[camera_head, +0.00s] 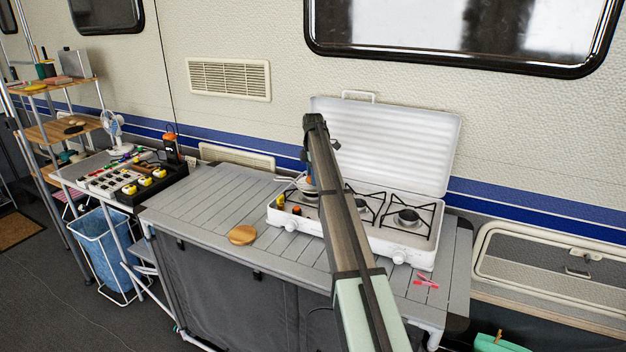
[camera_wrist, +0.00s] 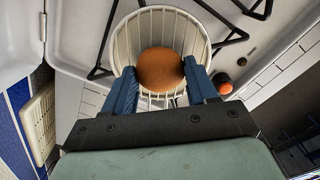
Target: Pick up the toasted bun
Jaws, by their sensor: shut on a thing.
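The toasted bun (camera_wrist: 160,68) is a round orange-brown thing between the two blue fingers of my gripper (camera_wrist: 158,78) in the wrist view. My gripper is shut on it. Behind the bun is a pale ribbed basket or bowl (camera_wrist: 191,35) over the left burner of the stove. I cannot tell whether the bun touches it. In the head view my gripper (camera_head: 309,182) is over the left part of the white camp stove (camera_head: 357,247), and my arm hides much of it.
The stove's white lid (camera_head: 395,140) stands open behind. Small orange and dark items (camera_head: 296,211) stand at the stove's left front. A pink item (camera_head: 426,282) lies at the right.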

